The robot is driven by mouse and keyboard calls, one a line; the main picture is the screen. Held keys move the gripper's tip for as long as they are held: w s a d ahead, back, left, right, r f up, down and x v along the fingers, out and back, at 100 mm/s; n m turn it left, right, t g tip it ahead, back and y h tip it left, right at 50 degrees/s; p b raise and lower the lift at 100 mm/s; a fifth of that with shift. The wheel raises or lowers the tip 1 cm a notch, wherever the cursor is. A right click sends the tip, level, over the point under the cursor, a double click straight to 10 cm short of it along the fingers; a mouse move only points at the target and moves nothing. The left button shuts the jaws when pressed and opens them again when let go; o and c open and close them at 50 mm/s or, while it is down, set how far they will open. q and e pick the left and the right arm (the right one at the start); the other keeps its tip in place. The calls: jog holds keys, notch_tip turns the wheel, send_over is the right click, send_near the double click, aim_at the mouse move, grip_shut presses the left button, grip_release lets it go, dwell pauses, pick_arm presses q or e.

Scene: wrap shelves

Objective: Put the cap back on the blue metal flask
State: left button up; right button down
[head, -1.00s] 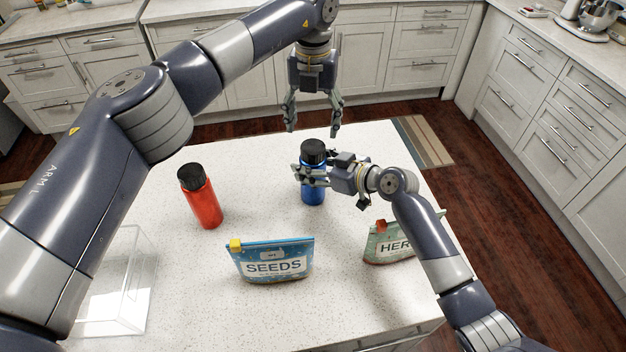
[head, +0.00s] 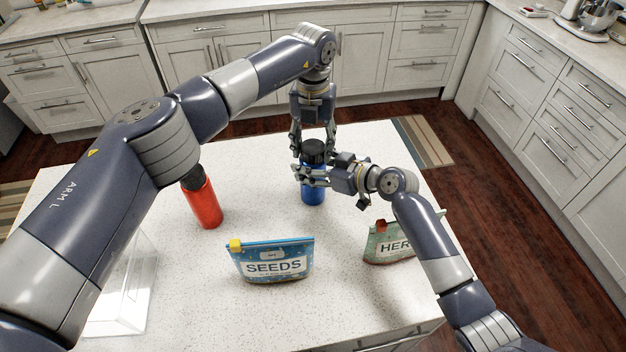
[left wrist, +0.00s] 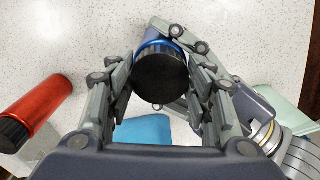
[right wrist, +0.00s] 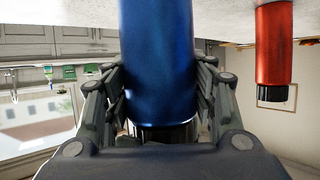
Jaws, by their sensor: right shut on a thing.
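The blue metal flask (head: 313,192) stands upright on the counter, with a black cap (head: 313,152) sitting on its top. My right gripper (head: 306,174) is shut on the flask's upper body from the right. In the right wrist view the blue body (right wrist: 158,60) lies between its fingers. My left gripper (head: 314,138) points down over the cap, its open fingers on either side of it. In the left wrist view the round cap top (left wrist: 160,80) is between these fingers. I cannot tell whether the cap is screwed tight.
A red flask (head: 204,204) with a black top stands to the left, behind my left arm. A blue SEEDS pouch (head: 273,262) and a green HER-labelled pouch (head: 388,246) stand in front. A clear box (head: 122,300) is at the counter's left front.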

pick_arm(q)
jog(key=c, duration=0.3)
pick_arm(e)
jog(key=shift+f, duration=0.1)
pick_arm(q)
jog(key=m, duration=0.5)
jog(key=o, duration=1.2)
jog(key=shift+o, duration=0.2)
notch_tip(320, 180, up, 12)
pick_arm(e)
jog(key=c, duration=0.6)
grip_release()
